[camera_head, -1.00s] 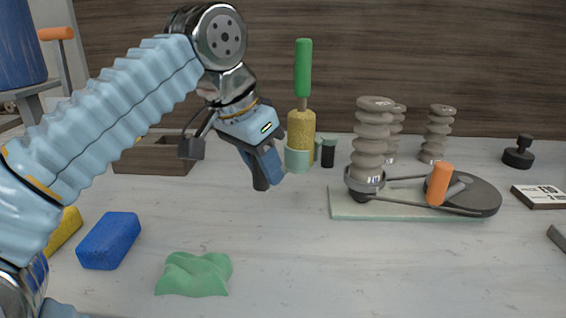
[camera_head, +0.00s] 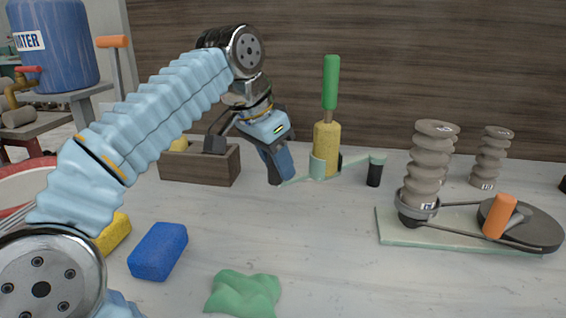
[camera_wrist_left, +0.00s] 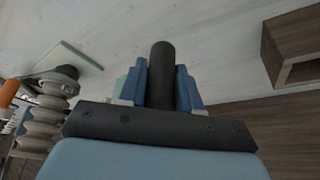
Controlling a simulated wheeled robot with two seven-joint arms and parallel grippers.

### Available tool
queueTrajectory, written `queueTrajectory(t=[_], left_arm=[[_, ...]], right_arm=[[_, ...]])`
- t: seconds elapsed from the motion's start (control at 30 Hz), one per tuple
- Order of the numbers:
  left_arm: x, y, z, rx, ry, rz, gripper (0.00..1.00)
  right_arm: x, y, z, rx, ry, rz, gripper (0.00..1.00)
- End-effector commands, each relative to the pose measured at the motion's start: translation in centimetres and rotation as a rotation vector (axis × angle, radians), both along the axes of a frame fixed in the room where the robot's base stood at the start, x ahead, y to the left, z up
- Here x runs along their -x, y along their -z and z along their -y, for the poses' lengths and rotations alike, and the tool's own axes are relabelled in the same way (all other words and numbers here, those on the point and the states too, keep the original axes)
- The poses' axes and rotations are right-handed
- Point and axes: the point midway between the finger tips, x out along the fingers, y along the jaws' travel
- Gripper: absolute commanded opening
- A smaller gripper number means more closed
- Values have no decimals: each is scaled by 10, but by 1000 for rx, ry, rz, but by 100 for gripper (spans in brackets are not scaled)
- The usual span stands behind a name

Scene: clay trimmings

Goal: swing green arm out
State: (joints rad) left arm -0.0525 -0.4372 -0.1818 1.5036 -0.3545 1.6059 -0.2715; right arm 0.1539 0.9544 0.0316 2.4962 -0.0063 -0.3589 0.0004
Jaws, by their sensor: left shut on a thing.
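A thin green strip also shows between the holder and my left gripper (camera_head: 278,178). The holder clasps a yellow body with a green handle (camera_head: 331,82), upright. My left gripper is low over the table, left of the holder. In the left wrist view its blue fingers are shut on a dark cylindrical grip (camera_wrist_left: 161,75), with pale green beside it. How the grip joins the arm is hidden. My right gripper is not in view.
A wooden box (camera_head: 200,165) stands behind and left of the gripper. A blue sponge (camera_head: 158,250), yellow sponge (camera_head: 114,234) and green cloth (camera_head: 243,294) lie in front. A green board (camera_head: 400,232) with a ribbed column and wheel is at right. The table's middle is clear.

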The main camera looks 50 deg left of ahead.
Motion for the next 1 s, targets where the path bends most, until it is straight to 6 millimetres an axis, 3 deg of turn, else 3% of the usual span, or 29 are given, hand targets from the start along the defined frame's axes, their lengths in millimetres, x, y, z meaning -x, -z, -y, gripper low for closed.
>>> queueTrajectory(t=[0.67,0.7,0.8,1.0], left_arm=[[-3,0,-6,2,1,2,0],[-3,0,-6,1,2,2,39],[-3,0,-6,1,2,1,54],[-2,0,-7,1,1,1,55]], right_arm=[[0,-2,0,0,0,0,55],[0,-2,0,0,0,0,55],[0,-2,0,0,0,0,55],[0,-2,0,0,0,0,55]])
